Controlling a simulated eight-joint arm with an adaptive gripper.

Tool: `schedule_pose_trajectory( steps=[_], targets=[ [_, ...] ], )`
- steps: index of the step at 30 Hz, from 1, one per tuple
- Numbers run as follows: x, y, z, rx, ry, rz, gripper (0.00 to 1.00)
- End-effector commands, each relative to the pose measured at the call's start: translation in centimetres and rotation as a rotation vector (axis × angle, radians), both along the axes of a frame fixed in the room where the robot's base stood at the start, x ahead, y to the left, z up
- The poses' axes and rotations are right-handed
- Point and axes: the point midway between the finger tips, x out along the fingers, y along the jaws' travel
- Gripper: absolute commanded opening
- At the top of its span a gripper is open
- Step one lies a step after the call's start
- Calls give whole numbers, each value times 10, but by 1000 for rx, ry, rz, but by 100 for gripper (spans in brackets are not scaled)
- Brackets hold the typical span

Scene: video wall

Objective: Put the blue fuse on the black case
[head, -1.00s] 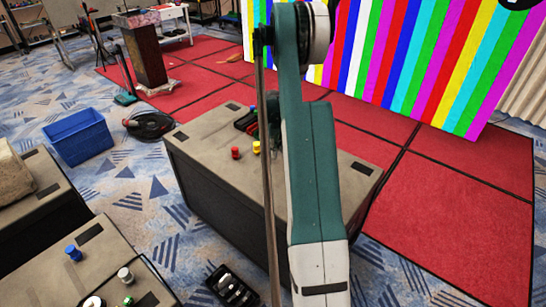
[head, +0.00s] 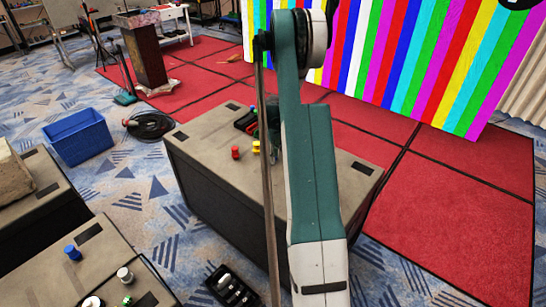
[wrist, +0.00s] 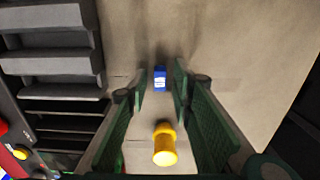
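The blue fuse (wrist: 160,78) stands on the tan tabletop in the wrist view. My gripper (wrist: 160,86) is open, with its green fingertips on either side of the fuse and a small gap showing at each side. In the head view my arm hides this fuse and the gripper. A dark, ribbed object at the left of the wrist view looks like the black case (wrist: 50,66). In the head view a black case (head: 246,121) lies on the middle case-table, left of my arm. Another blue fuse (head: 73,252) stands on the near left table.
A yellow fuse (wrist: 165,146) stands between my fingers, nearer the bottom of the wrist view. A red fuse (head: 235,152) stands left of it in the head view. A dark panel with red and yellow buttons (wrist: 20,152) is at lower left. Tabletop to the right is clear.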

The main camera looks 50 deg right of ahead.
Motion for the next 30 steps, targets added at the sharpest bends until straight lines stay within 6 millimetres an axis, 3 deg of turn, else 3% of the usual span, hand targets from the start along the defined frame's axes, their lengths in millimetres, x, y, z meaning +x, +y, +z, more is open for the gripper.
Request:
schedule_pose_trajectory(
  steps=[14,30],
  targets=[
    [0,0,11,0,0,0,24],
    [0,0,90,0,0,0,24]
  ],
)
